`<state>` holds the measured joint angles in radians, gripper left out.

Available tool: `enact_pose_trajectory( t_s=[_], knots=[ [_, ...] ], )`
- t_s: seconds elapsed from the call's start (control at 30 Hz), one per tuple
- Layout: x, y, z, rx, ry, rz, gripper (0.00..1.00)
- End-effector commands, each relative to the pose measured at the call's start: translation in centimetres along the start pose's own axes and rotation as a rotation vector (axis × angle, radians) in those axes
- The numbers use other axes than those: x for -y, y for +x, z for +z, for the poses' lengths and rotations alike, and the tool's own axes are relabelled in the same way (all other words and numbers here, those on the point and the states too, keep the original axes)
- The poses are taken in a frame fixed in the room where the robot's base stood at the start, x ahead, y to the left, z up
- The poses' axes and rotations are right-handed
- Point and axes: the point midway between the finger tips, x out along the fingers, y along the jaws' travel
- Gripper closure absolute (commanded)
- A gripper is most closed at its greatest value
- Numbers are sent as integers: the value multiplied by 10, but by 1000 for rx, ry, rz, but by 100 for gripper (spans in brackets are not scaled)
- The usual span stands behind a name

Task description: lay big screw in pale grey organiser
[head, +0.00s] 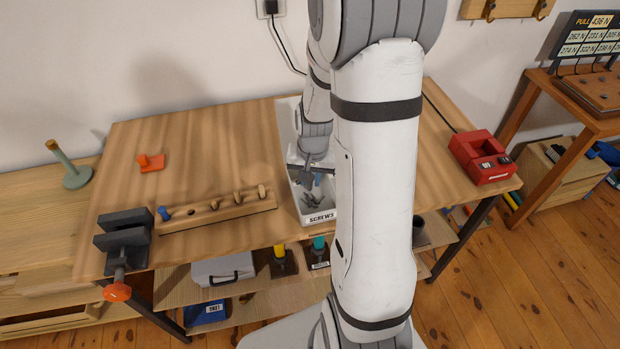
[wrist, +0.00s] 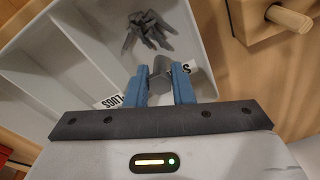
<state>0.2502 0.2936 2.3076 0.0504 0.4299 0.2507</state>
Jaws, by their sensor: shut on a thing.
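The pale grey organiser (head: 284,130) lies lengthwise on the workbench, with a SCREWS label on its front end. Dark grey screws (wrist: 148,32) lie heaped in its front compartment; they also show in the head view (head: 311,199). My gripper (wrist: 161,78) has its blue fingers closed on a grey big screw (wrist: 160,66), of which only part shows between the fingertips. My gripper (head: 316,178) is over the front, screws end of the organiser. The wrist view shows the held screw near the labelled wall; its height above the floor is unclear.
A wooden peg rack (head: 218,211) stands just left of the organiser. A dark vise (head: 124,232) is at the bench's front left, an orange piece (head: 151,162) behind it. A red device (head: 482,157) sits at the right. The bench's back left is clear.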

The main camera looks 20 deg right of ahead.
Motion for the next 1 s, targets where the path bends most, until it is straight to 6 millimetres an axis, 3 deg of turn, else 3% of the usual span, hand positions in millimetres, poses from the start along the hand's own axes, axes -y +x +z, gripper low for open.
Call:
enact_pose_trajectory(
  t_s=[1.0],
  knots=[
    [-4,5,10,-149,-2,-61,100]
  ],
)
